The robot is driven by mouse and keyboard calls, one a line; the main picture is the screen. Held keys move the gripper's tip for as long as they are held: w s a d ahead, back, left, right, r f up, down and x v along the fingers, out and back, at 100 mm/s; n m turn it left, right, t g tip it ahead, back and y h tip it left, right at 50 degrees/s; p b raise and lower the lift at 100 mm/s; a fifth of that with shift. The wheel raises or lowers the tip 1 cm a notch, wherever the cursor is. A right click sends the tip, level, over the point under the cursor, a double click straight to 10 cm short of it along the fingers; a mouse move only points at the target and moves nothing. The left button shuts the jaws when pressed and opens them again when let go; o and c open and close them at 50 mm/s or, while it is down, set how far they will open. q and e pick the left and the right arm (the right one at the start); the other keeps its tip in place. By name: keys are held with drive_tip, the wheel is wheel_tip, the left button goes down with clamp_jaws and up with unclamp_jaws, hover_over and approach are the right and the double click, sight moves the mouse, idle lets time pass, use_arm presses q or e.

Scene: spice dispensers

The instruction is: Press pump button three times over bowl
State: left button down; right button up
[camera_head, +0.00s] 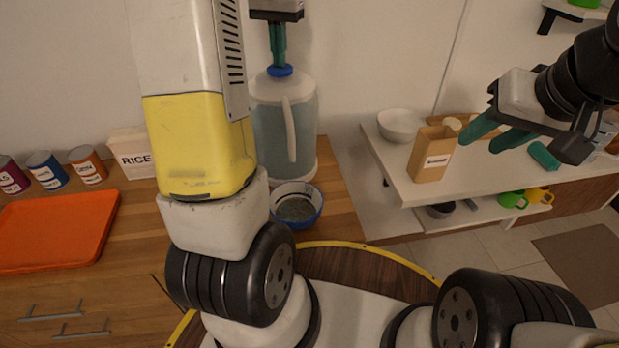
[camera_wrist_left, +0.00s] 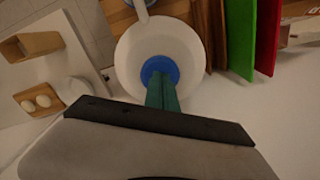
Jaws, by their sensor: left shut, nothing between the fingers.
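A large clear jug (camera_head: 270,135) with a white handle stands on the wooden counter, with a blue pump button (camera_head: 280,70) on top. My left gripper (camera_head: 278,62) is shut and points straight down, its green fingertips at the blue button. The left wrist view also shows the shut green fingers (camera_wrist_left: 162,88) over the blue button (camera_wrist_left: 158,68) on the jug's round white top (camera_wrist_left: 135,50). A blue-rimmed bowl (camera_head: 297,205) with dark grey contents stands in front of the jug. My right gripper (camera_head: 492,132) is open and empty above the shelf at right.
An orange tray (camera_head: 55,230), several labelled cans (camera_head: 88,165) and a box marked RICE (camera_head: 132,152) are on the counter at left. On the right shelf stand a white bowl (camera_head: 400,124) and a brown paper bag (camera_head: 432,155). My left arm blocks the middle.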

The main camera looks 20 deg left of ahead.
use_arm(q)
drive_tip(key=shift+r, duration=1.8)
drive_tip(key=shift+f, duration=0.15)
drive_tip(key=shift+f, duration=1.8)
drive_tip(key=shift+r, duration=1.95)
drive_tip(key=shift+f, duration=0.1)
